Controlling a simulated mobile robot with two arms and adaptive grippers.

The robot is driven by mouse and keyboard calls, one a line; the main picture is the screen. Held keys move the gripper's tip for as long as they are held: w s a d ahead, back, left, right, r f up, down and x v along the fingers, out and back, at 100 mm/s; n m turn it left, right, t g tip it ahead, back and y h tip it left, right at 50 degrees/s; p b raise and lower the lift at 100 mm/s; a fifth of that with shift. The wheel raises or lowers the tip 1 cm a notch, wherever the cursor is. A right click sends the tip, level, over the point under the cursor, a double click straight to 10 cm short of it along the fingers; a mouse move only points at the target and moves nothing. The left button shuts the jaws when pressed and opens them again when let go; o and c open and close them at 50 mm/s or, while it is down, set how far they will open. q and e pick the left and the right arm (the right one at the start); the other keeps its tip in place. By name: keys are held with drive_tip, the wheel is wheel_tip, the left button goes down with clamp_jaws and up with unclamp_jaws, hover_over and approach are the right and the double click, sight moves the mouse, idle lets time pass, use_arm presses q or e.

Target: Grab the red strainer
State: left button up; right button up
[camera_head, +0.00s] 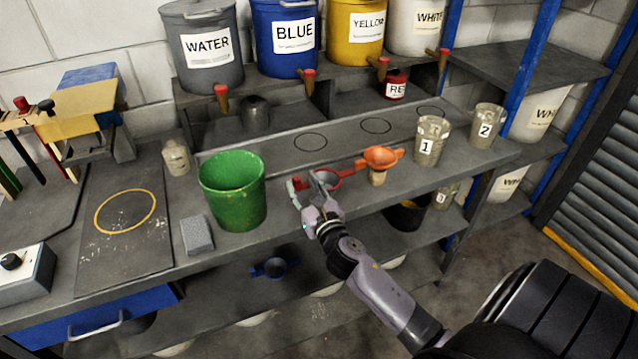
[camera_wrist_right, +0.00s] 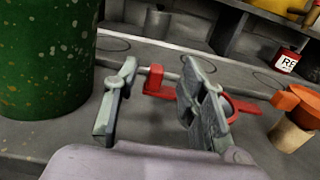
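The red strainer (camera_head: 346,177) lies on the bench top between the green bucket and the orange strainer, partly hidden behind my right gripper (camera_head: 312,185). In the right wrist view, a red part of the strainer (camera_wrist_right: 155,84) shows just beyond the gap between the open fingers of my right gripper (camera_wrist_right: 158,82). More of its red body shows to the right, behind the right finger. I cannot tell whether the fingers touch it. My left gripper is not in view.
A green bucket (camera_head: 232,190) stands close left of the right gripper. An orange strainer (camera_head: 380,158) rests on a small tan holder (camera_head: 377,178) to the right. A cup marked 1 (camera_head: 430,142) stands farther right. A grey block (camera_head: 197,235) sits near the front edge.

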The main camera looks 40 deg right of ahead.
sight(298, 181)
drive_tip(key=x, duration=0.2)
drive_tip(key=f+x, duration=0.1)
drive_tip(key=x, duration=0.1)
drive_tip(key=shift+w, duration=0.3)
drive_tip(key=shift+s+r, duration=0.1)
drive_tip(key=shift+c, duration=0.4)
clamp_jaws()
